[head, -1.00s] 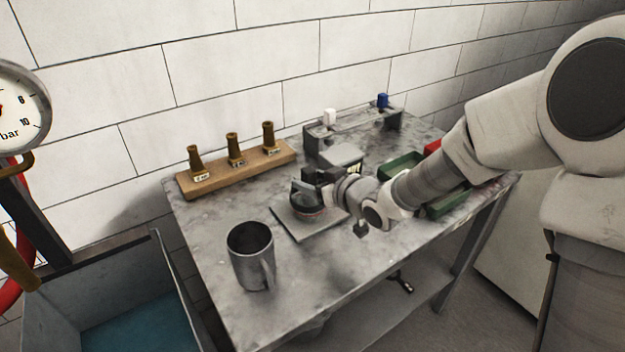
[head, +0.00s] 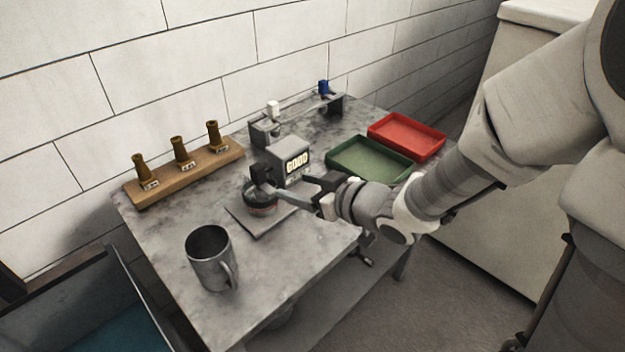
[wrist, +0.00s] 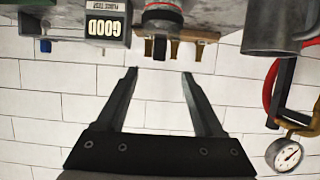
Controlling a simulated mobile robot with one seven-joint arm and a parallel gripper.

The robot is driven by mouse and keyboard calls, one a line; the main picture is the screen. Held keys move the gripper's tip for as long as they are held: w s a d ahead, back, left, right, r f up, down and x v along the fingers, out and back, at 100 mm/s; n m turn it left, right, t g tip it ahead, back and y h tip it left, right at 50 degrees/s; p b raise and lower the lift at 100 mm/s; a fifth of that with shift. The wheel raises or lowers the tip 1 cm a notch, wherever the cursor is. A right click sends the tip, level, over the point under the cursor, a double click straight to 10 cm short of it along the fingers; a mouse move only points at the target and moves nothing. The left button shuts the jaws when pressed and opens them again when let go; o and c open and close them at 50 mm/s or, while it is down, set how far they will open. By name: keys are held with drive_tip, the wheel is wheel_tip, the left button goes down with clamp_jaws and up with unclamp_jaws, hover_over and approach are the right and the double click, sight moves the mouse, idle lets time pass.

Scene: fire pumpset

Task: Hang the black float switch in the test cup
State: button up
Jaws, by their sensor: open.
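The test cup (head: 262,207), dark with a red band, stands on a flat grey plate (head: 268,224) by a grey box (head: 290,160) whose display reads GOOD. Its banded body shows at the top of the wrist view (wrist: 162,14), which is upside down. My gripper (head: 284,194) is beside the cup's top, its fingers pointing at it. In the wrist view, my gripper (wrist: 158,74) has its two fingers well apart with nothing between them. I cannot make out the black float switch for certain; dark parts at the cup's top are small and partly covered by my finger.
A rack at the back holds a white piece (head: 273,108) and a blue piece (head: 323,88). Green (head: 370,160) and red (head: 407,137) trays lie right. Brass nozzles (head: 180,152) stand on a wooden block at left. A metal mug (head: 210,262) stands in front. Table between is clear.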

drive_tip(key=shift+b+v, duration=1.85)
drive_tip(key=shift+b, duration=0.3)
drive_tip(key=shift+f, duration=0.1)
